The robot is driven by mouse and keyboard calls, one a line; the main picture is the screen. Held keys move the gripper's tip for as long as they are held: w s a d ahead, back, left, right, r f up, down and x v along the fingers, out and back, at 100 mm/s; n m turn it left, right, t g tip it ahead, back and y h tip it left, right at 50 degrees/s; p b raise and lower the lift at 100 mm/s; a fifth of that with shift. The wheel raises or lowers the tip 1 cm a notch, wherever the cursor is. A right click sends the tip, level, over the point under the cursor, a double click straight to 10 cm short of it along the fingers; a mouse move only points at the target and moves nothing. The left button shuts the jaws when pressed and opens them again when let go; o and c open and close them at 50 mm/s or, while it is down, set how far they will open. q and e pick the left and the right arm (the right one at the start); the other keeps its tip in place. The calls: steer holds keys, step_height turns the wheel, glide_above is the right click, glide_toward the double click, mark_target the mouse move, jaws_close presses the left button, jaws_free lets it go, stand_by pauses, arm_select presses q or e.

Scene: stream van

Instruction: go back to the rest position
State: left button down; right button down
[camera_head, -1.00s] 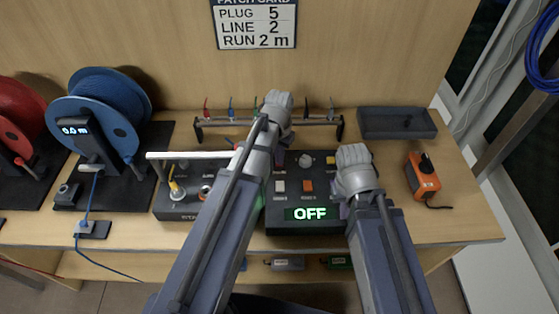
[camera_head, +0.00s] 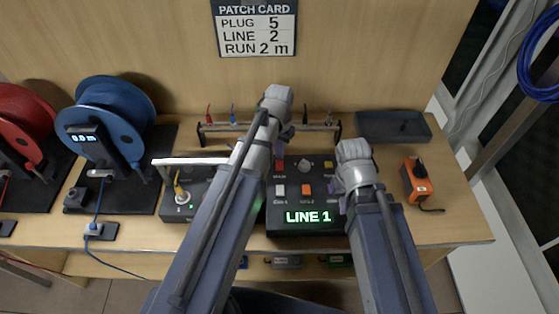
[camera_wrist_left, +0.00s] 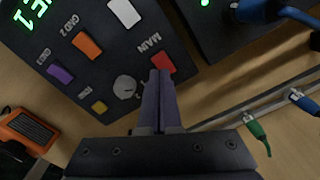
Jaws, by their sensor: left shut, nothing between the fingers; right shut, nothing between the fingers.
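My left gripper (camera_wrist_left: 159,78) is shut and empty in the left wrist view, its purple fingertips over the edge of the black control box (camera_wrist_left: 130,60) beside the red MAIN button (camera_wrist_left: 163,63). I cannot tell whether they touch it. In the head view the left gripper (camera_head: 286,134) is mostly hidden by its wrist, behind the control box (camera_head: 310,222). The box's green display (camera_head: 308,217) reads LINE 1. My right gripper (camera_head: 343,205) is shut at the box's right side, mostly hidden by its arm.
A rack (camera_head: 213,127) with coloured plugs stands behind the box. A grey tray (camera_head: 375,134) and an orange device (camera_head: 417,181) lie to the right. A box with a yellow plug (camera_head: 179,192) and a blue reel (camera_head: 110,112) stand to the left.

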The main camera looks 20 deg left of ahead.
arm_select(q)
steer(key=shift+r+p, duration=0.55)
steer(key=shift+r, duration=0.3)
steer(key=shift+d, duration=0.1)
steer(key=s+d+m+y, duration=0.1)
steer(key=s+d, duration=0.9)
steer(key=s, duration=0.4)
steer(key=shift+s+d, duration=0.15)
steer(key=shift+s, duration=0.05)
